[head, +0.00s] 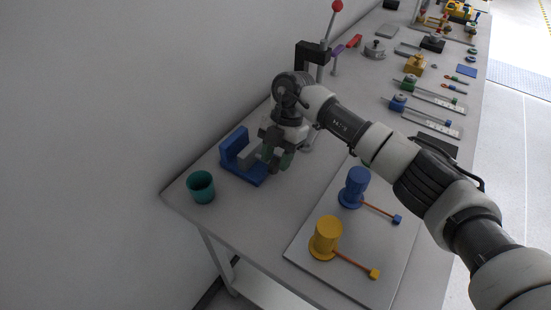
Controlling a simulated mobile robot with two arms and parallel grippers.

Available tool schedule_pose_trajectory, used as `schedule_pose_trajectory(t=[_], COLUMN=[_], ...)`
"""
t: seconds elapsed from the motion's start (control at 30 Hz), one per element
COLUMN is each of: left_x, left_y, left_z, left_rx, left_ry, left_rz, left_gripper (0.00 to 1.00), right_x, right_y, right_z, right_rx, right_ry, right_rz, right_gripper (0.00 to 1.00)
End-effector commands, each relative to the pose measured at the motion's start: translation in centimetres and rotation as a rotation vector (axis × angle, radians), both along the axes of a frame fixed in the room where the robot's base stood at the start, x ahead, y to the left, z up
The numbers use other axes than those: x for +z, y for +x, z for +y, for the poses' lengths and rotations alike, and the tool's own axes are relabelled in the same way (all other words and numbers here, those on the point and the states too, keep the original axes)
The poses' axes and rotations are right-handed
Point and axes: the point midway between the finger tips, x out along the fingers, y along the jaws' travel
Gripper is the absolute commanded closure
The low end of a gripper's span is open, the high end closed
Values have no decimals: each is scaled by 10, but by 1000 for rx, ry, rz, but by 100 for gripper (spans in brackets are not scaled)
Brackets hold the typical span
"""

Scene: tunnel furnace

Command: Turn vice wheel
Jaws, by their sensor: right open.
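The blue vice (238,158) stands near the left end of the table, with a grey block (249,155) between its jaws. My right gripper (277,160) points down at the vice's right end, with its fingers close beside it. It is open. Dark green parts show at the fingertips; I cannot tell whether they belong to the vice wheel or to the fingers. The gripper hides this end of the vice, and contact cannot be made out. My left gripper is out of view.
A teal cup (201,187) stands at the table's near left corner. A blue cylinder (355,186) and a yellow cylinder (326,236), each with a lever, stand on a grey plate (352,270). A red-knobbed lever press (313,55) is behind the gripper. Several tools lie farther back.

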Motion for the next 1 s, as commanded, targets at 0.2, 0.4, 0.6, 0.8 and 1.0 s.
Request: schedule_pose_trajectory(t=[0.2, 0.4, 0.6, 0.8, 1.0], left_x=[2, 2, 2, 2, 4], left_y=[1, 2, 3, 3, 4], left_z=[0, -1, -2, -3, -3], left_rx=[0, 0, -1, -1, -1], left_ry=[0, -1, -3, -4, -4], left_rz=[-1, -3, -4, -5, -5], left_gripper=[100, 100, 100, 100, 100], right_x=[-12, -13, -13, -13, -12], right_y=[-5, -5, -5, -5, -5], right_z=[3, 3, 3, 3, 3], right_rx=[1, 1, 1, 2, 2], right_ry=[2, 2, 2, 1, -13], right_rz=[0, 0, 0, 0, -20], right_gripper=[60, 60, 84, 100, 100])
